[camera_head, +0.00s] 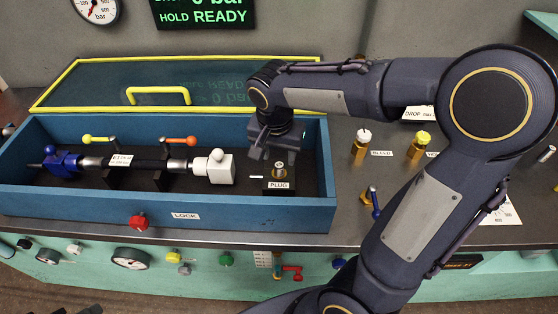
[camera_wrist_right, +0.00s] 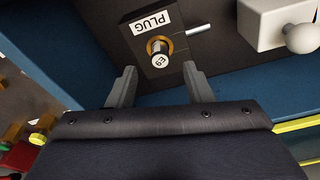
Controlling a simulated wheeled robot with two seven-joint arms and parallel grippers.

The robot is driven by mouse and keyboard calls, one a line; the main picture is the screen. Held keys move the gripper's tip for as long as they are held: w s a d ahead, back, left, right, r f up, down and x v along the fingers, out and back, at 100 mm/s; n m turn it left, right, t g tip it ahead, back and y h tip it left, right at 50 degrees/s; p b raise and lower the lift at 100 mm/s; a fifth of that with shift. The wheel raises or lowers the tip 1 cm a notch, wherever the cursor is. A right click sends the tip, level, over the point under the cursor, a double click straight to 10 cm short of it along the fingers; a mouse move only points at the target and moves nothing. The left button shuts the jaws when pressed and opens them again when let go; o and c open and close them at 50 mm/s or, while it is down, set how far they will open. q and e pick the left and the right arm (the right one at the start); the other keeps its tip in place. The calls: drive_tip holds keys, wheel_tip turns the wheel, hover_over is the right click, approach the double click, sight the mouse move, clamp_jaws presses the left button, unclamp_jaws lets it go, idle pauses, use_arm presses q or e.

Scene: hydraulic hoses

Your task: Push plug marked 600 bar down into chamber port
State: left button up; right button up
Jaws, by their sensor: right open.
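A short metal plug (camera_head: 279,170) stands upright in a brass fitting on the dark block labelled PLUG (camera_head: 270,184), at the right end of the blue chamber. In the right wrist view, the plug (camera_wrist_right: 159,61) has a pale end with small marks that I cannot read surely; no 600 bar marking is legible. The brass port (camera_wrist_right: 160,47) surrounds it. My right gripper (camera_head: 264,148) hangs over the chamber, just above and left of the plug. In its wrist view, the open fingers (camera_wrist_right: 160,67) stand apart on either side of the plug, touching nothing visible. My left gripper is not seen.
The blue chamber's walls (camera_head: 240,213) surround the block. Left of it lies a hose assembly with a white end block (camera_head: 221,171) and a blue end (camera_head: 62,163). A small pin (camera_wrist_right: 198,29) sticks out beside the plug. The yellow-framed lid (camera_head: 75,85) stands open behind.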

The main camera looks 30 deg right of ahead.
wheel_tip(320, 180, up, 3)
drive_tip(key=shift+s+a+f, duration=0.15)
drive_tip(key=shift+f, duration=0.05)
idle(0.4)
